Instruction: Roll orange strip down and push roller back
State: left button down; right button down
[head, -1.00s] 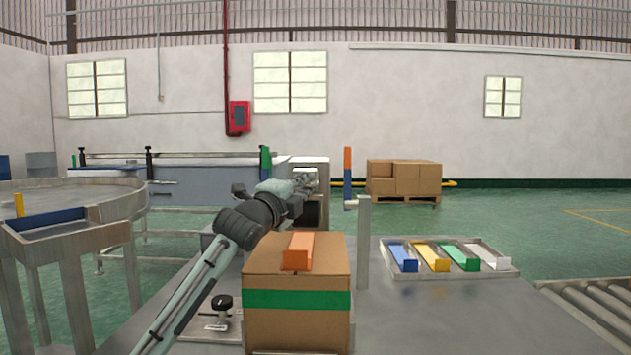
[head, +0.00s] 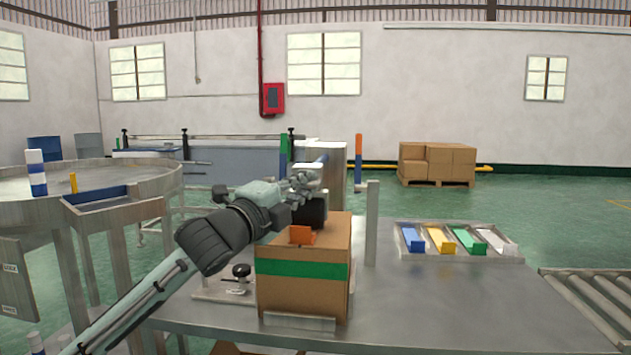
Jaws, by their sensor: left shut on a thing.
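The cardboard box (head: 290,295) stands on the metal table with a green band (head: 310,272) around it. The orange strip (head: 302,236) lies on the box top, with its near end at the front upper edge. Its far part is hidden behind my left arm and gripper. My left gripper (head: 311,190) is over the back of the box top. It is shut on the roller, a dark cylinder (head: 313,212) showing just below it at the far end of the strip. I cannot tell whether the roller touches the strip. My right gripper is not in view.
A black-knobbed fixture (head: 239,274) stands left of the box, and an upright metal post (head: 372,222) to its right. A tray (head: 405,256) with blue, yellow, green and white strips lies farther right. The table's front right is clear. Roller conveyor (head: 590,300) at right.

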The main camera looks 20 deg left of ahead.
pick_arm(q)
jog(key=shift+s+d+r, duration=0.15)
jog(key=shift+s, duration=0.5)
jog(key=shift+s+d+r, duration=0.15)
jog(key=shift+s, duration=0.5)
jog(key=c, duration=1.6)
grip_release()
jog(key=shift+f, duration=0.15)
jog(key=shift+s+a+f, duration=0.15)
jog(key=shift+s+f, duration=0.05)
jog(key=shift+s, duration=1)
jog(key=shift+s+a+f, duration=0.15)
jog(key=shift+s, duration=1.1)
jog(key=shift+s+a+f, duration=0.15)
jog(key=shift+s+f, duration=0.05)
jog(key=shift+s, duration=1)
